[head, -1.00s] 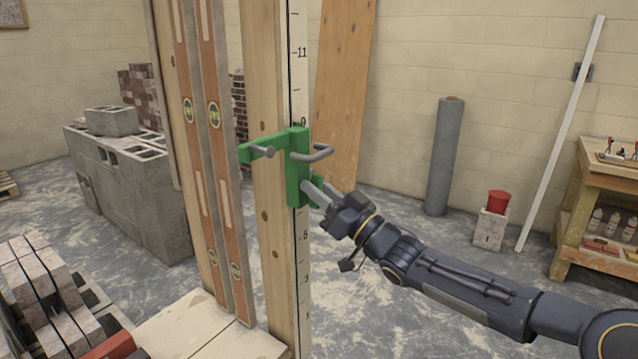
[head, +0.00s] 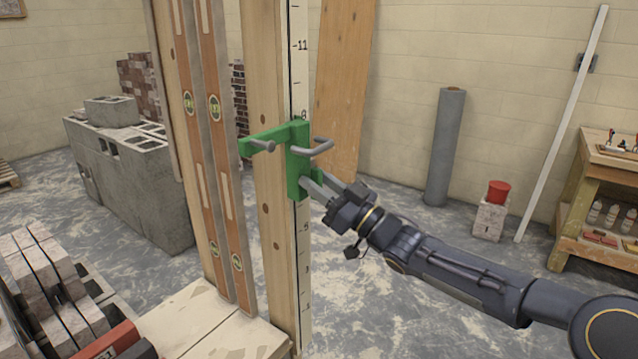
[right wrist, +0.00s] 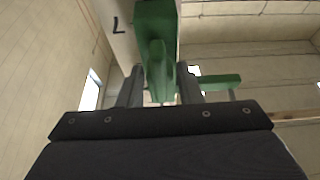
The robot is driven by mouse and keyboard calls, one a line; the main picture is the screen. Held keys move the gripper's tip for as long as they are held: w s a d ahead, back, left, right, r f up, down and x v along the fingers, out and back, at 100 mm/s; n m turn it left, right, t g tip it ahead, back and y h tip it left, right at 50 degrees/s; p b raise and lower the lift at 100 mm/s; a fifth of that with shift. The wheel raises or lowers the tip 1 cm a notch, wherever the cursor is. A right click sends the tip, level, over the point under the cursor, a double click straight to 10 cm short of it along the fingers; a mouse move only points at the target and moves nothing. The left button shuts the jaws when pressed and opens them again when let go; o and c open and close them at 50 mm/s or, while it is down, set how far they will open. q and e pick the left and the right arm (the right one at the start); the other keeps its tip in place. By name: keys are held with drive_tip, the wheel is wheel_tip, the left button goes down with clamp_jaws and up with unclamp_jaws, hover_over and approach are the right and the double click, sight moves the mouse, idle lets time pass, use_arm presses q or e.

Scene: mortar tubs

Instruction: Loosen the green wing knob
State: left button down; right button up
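A green bracket (head: 299,160) with grey bent handles is fixed on a wooden post that carries a marked scale. The green wing knob (right wrist: 158,75) stands out from the bracket's lower part and shows edge-on in the right wrist view. My right gripper (head: 317,186) reaches in from the right at the bracket's lower side. In the right wrist view its two fingers (right wrist: 161,88) lie close on both sides of the knob and look shut on it. In the head view the fingers hide most of the knob. My left gripper is not in view.
Two orange spirit levels (head: 216,110) stand left of the post. Grey blocks (head: 130,175) stand behind at left, and bricks (head: 45,280) lie at the front left. A grey roll (head: 444,150) and a wooden shelf (head: 575,200) stand at right.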

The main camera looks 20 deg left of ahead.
drive_tip(key=shift+o, duration=1.2)
drive_tip(key=b+v, duration=0.1)
drive_tip(key=v, duration=0.6)
drive_tip(key=shift+d+f, duration=0.2)
drive_tip(key=shift+d, duration=0.2)
drive_tip(key=shift+s, duration=0.1)
